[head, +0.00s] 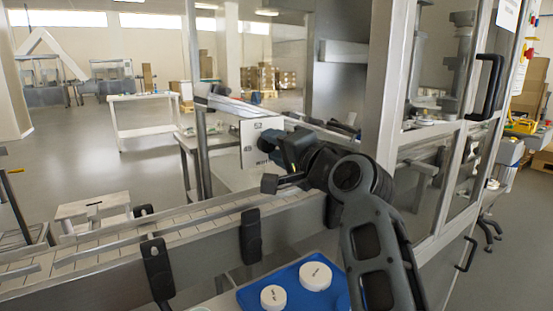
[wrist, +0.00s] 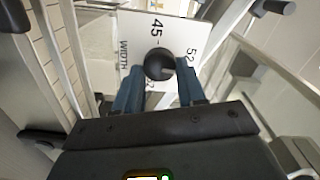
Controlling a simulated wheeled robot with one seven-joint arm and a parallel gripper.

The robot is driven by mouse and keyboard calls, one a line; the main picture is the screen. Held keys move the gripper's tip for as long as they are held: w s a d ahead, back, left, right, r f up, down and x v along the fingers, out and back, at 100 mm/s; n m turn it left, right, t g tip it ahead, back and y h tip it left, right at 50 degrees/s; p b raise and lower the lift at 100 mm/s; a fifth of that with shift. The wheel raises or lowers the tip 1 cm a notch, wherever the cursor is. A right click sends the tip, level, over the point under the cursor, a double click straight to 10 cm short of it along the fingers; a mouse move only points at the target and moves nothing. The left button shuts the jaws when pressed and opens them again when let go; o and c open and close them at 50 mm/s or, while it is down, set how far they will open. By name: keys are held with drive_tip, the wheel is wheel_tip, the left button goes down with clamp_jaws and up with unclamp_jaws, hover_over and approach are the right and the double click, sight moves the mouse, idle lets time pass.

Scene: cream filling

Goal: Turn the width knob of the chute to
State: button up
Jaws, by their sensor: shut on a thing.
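The width knob (wrist: 158,62) is round and black, on a white dial plate (wrist: 172,30) printed WIDTH, 45 and 52. Another number is partly hidden beside a finger. My gripper (wrist: 160,74) has its two blue fingers on either side of the knob and is shut on it. In the head view the dial plate (head: 250,152) stands above the conveyor, and my gripper (head: 277,152) reaches its lower right part, hiding the knob. I cannot tell which number the knob points at.
The conveyor (head: 190,222) with metal side rails runs below the plate. A blue tray (head: 253,295) with white round lids (head: 315,275) sits at the front. A steel-framed machine enclosure (head: 378,80) stands close to the right of my arm. Open floor lies at the back left.

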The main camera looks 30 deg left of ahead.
drive_tip(key=shift+f+n+b, duration=0.2)
drive_tip(key=shift+n+b, duration=1.05)
drive_tip(key=shift+n, duration=0.65)
drive_tip(key=o, duration=1.1)
drive_tip(key=shift+r, duration=0.15)
drive_tip(key=shift+c, duration=0.2)
drive_tip(key=v, duration=0.7)
drive_tip(key=shift+d, duration=0.4)
drive_tip(key=shift+s, duration=0.15)
